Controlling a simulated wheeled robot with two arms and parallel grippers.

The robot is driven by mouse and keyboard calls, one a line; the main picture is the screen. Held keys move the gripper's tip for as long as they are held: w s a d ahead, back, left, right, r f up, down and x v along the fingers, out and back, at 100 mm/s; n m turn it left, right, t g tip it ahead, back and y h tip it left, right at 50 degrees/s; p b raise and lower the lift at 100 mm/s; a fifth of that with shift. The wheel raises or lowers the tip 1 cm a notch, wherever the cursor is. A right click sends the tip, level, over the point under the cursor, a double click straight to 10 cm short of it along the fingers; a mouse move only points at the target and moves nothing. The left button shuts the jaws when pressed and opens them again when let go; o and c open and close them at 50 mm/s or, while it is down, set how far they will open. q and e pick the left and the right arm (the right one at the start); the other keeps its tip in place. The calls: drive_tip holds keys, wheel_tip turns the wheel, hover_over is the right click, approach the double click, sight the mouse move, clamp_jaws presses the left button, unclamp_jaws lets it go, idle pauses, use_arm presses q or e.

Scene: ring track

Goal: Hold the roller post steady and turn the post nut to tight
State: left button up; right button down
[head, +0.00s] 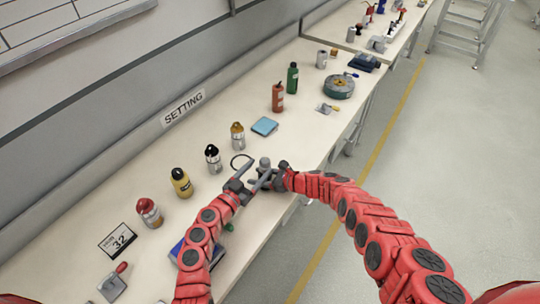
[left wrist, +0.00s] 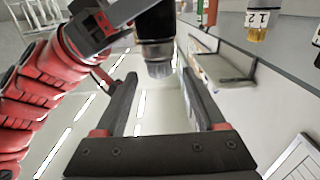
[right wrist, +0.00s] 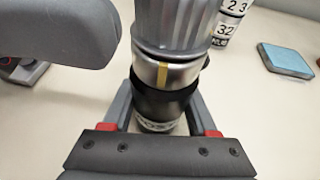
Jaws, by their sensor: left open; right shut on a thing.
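The roller post (head: 264,163) stands upright near the table's front edge. In the right wrist view it has a black body (right wrist: 160,103), a silver collar with a yellow mark, and a ribbed grey post nut (right wrist: 178,22) on top. My right gripper (head: 275,176) is shut on the black body below the collar. My left gripper (head: 255,178) is open close to the post. In the left wrist view, the silver end (left wrist: 157,60) of the post shows upside down between the open fingers, with no clear contact. One left finger (right wrist: 60,32) shows beside the nut in the right wrist view.
Several bottles, including a yellow one (head: 181,182), stand along the back. A light blue block (head: 265,126) lies beyond, and a card reading 32 (head: 118,240) lies left. The table's front edge is close by.

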sight(267, 158)
use_arm(q)
drive_tip(key=x, duration=0.7)
drive_tip(key=shift+w, duration=0.15)
clamp_jaws()
